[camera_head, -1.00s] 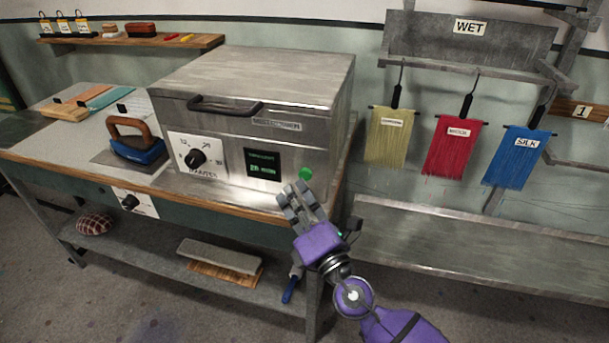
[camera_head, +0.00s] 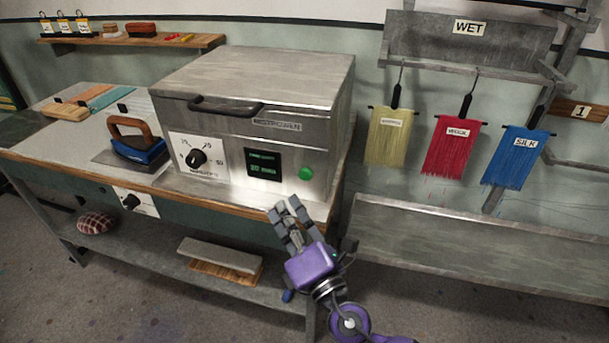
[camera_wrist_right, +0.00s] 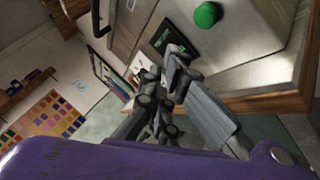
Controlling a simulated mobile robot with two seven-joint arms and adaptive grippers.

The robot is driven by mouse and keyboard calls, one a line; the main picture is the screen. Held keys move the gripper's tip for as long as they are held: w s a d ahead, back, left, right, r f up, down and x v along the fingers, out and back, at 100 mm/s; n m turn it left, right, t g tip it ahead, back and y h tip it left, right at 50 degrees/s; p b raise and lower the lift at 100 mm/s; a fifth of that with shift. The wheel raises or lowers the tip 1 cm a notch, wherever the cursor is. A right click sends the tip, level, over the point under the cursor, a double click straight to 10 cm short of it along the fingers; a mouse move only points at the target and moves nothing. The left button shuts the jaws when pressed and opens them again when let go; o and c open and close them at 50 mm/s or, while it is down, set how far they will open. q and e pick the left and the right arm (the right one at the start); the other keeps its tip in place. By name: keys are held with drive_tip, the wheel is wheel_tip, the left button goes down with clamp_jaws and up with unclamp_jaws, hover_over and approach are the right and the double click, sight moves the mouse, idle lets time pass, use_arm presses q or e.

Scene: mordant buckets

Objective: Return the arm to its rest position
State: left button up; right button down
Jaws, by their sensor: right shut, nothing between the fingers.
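My right gripper (camera_head: 287,214) is purple and grey. It is shut and empty in front of the steel steamer box (camera_head: 255,130), below its green button (camera_head: 306,173). In the head view its fingers overlap the front edge of the bench, apart from the button. In the right wrist view the shut fingers (camera_wrist_right: 168,92) fill the middle, and the green button (camera_wrist_right: 207,14) is at the top. My left gripper is not in view.
A blue iron (camera_head: 138,148) stands on the bench left of the box. Yellow, red and blue skeins (camera_head: 455,148) hang at the right above a metal trough (camera_head: 480,235). The floor in front is clear.

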idle(0.7)
drive_tip(key=s+d+f+m+g+h+p, duration=0.5)
drive_tip(key=s+d+f+m+h, duration=0.3)
drive_tip(key=s+d+f+m, duration=0.8)
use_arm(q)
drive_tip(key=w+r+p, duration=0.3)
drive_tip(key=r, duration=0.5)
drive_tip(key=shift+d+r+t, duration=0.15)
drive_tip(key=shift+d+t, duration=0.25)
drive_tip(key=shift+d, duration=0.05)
use_arm(e)
drive_tip(key=s+d+f+m+g, duration=0.2)
drive_tip(key=s+f+m, duration=0.2)
drive_tip(key=s, duration=0.6)
drive_tip(key=s+d+f+m+g, duration=0.3)
drive_tip(key=s+f+m, duration=0.1)
drive_tip(key=s+m, duration=0.5)
drive_tip(key=shift+s+d+f+h, duration=0.15)
drive_tip(key=shift+s+f+h, duration=0.15)
drive_tip(key=shift+s+f, duration=0.1)
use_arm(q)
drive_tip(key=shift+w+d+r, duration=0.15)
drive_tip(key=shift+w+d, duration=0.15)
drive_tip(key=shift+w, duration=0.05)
